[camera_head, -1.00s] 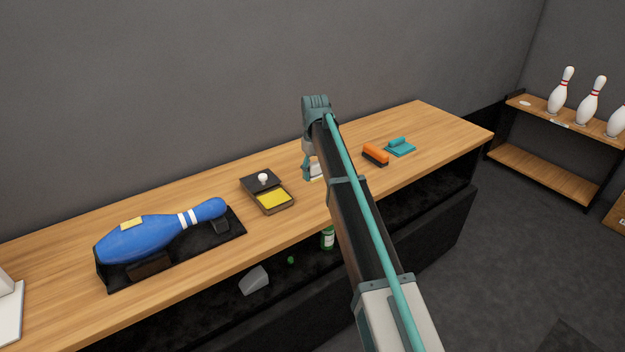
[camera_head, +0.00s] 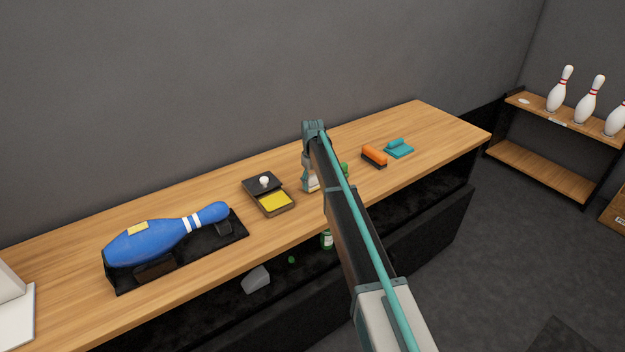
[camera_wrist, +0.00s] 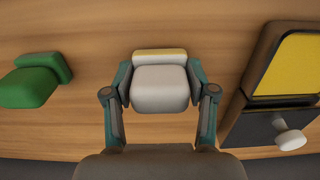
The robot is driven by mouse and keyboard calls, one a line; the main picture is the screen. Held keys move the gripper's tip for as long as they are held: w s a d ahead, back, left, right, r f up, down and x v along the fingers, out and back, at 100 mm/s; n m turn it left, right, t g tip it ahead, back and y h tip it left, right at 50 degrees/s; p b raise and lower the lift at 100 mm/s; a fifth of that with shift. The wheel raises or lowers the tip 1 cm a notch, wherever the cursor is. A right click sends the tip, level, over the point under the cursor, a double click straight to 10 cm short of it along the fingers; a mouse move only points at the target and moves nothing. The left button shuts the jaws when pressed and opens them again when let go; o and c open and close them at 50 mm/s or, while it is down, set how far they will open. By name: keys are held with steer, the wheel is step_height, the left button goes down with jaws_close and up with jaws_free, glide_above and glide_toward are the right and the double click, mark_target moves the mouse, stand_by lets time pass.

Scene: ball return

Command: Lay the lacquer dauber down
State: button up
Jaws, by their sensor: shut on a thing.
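My gripper (camera_wrist: 158,88) is shut on a white-handled dauber (camera_wrist: 160,93) with a pale yellow pad edge. One finger is on each side of the handle. In the head view, the dauber (camera_head: 312,184) shows partly under my gripper (camera_head: 309,180), low over the wooden bench (camera_head: 430,130). I cannot tell whether it touches the wood. An open dark case (camera_head: 281,209) with a yellow pad and a white-knobbed black lid lies to its left; in the wrist view the case (camera_wrist: 243,123) is at the right.
A green dauber-like block (camera_wrist: 30,85) lies close by, mostly behind my arm in the head view. An orange brush (camera_head: 374,155) and a teal block (camera_head: 399,148) lie farther right. A blue bowling pin (camera_head: 150,244) rests on a black cradle at left. Bare wood surrounds the held dauber.

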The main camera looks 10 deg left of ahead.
steer(key=shift+f, duration=0.15)
steer(key=shift+f, duration=0.25)
steer(key=o, duration=1)
